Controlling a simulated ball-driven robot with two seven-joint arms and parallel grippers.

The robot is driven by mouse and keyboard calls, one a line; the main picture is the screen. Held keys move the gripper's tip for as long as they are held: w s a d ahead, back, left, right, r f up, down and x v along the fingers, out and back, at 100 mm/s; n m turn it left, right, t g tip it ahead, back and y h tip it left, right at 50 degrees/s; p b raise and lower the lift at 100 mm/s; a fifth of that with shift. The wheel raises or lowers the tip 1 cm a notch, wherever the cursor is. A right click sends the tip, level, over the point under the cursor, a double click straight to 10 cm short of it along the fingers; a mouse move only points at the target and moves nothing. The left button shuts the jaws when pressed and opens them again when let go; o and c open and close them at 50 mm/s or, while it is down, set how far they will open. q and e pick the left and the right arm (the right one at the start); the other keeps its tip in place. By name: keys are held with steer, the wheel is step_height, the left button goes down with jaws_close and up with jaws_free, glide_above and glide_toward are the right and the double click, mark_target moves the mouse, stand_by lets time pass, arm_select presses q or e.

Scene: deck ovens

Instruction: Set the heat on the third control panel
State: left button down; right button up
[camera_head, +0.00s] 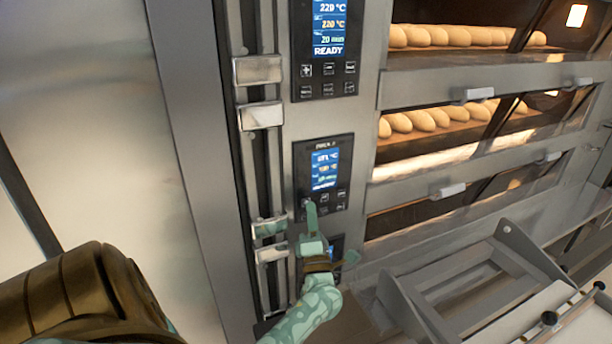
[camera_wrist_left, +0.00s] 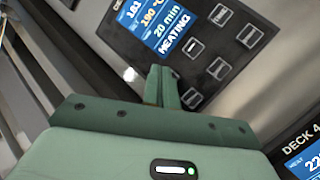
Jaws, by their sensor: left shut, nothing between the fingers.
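The third control panel (camera_head: 326,170) is a dark plate with a lit blue display and small square buttons below it. In the left wrist view the same panel (camera_wrist_left: 192,40) reads 20 min and HEATING, with a 190 °C line above. My left gripper (camera_head: 310,205) is shut and empty, its fingertips at the left of the panel's button rows. In the wrist view the closed fingertips (camera_wrist_left: 161,75) cover the panel's lower left area and hide some buttons. I cannot tell whether they touch a button. My right gripper is not in view.
A panel above (camera_head: 328,50) reads 220 °C and READY. The Deck 4 panel (camera_wrist_left: 306,160) lies below, mostly hidden by my left gripper in the head view. Oven decks with loaves (camera_head: 425,120) are at right. A metal frame (camera_head: 470,270) stands at lower right.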

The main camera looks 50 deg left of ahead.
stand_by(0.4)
arm_select(q)
steer(key=shift+w+a, duration=0.1)
steer(key=shift+a, duration=0.3)
steer(key=shift+w+a, duration=0.1)
steer(key=shift+a, duration=0.25)
stand_by(0.5)
steer(key=shift+d, duration=0.2)
steer(key=shift+s+d, duration=0.2)
steer(key=shift+d, duration=0.35)
steer(key=d, duration=0.2)
steer(key=s+d+p, duration=0.1)
steer(key=d, duration=0.2)
steer(key=shift+s, duration=0.2)
stand_by(0.3)
